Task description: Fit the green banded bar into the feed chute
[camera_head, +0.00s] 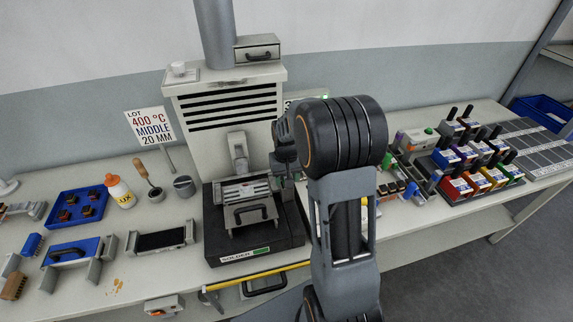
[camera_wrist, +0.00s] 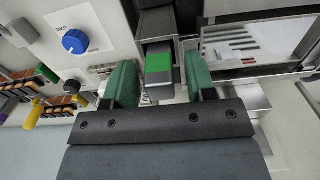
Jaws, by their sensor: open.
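The green banded bar (camera_wrist: 158,62) is grey with a bright green band and shows in the upper middle of the wrist view. Its far end is at the mouth of a dark, grey-walled channel, which looks like the feed chute (camera_wrist: 155,20); how deep it sits is hard to tell. My gripper (camera_wrist: 160,76) is open, with one green finger on each side of the bar and a gap to both. In the head view my arm hides the bar and the chute, and my gripper (camera_head: 284,145) is only partly visible.
A white panel with a blue knob (camera_wrist: 75,42) stands close on the left in the wrist view. A metal-framed tray (camera_wrist: 250,42) is close on the right.

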